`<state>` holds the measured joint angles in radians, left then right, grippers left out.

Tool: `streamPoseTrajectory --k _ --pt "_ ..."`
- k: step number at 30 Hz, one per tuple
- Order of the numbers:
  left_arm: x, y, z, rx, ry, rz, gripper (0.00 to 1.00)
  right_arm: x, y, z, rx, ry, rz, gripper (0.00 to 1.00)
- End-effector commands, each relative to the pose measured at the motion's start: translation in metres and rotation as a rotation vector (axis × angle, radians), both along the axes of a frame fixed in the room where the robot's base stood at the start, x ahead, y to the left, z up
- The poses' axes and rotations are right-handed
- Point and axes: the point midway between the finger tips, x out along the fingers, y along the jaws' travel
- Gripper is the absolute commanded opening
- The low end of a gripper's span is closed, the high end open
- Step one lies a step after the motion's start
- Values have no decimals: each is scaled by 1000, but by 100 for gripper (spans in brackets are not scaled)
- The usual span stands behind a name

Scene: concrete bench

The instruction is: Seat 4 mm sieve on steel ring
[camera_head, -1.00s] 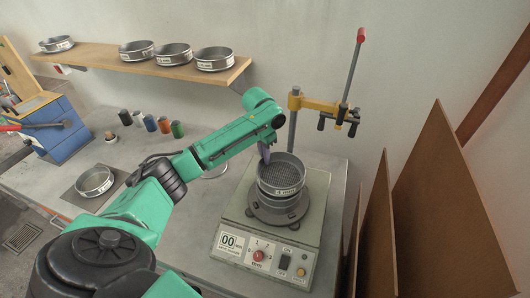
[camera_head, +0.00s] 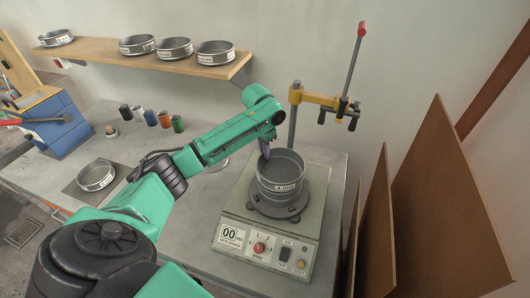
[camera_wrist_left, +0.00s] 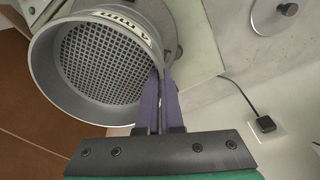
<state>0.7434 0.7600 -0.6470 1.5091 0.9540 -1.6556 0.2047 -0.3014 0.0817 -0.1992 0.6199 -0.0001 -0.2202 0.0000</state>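The 4 mm sieve (camera_head: 268,186), a round steel sieve with a mesh floor and a white label, is over the shaker. It looks level and low on the round grey mount (camera_head: 297,212). No gap shows beneath it in the head view; the steel ring is mostly hidden under it, so I cannot tell how fully it sits. My left gripper (camera_head: 265,151) reaches down to the sieve's back left rim. In the left wrist view, its purple fingers (camera_wrist_left: 161,100) are closed on the wall of the sieve (camera_wrist_left: 75,95). My right gripper is not in view.
The shaker (camera_head: 262,231) has a front panel reading 00. A clamp stand (camera_head: 293,125) rises behind it, and brown boards (camera_head: 430,210) stand to the right. Another sieve (camera_head: 96,177) lies at left, near several small coloured containers (camera_head: 150,118). More sieves stand on the shelf (camera_head: 100,57).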

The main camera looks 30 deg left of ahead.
Motion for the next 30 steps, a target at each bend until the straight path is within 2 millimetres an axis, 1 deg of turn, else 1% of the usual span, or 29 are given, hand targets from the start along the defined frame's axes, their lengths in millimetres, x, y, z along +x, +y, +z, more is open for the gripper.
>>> streamPoseTrajectory --k 14,21,22,24,30 --pt "0 0 -8 -1 -1 0 0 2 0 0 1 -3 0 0" --pt "0 0 -9 -1 -1 0 0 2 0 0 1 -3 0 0" --pt "0 0 -9 0 -1 0 15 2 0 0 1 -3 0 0" --pt "0 0 -9 0 -1 0 38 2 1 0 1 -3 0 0" --pt "0 0 -9 0 -1 0 38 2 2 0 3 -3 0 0"
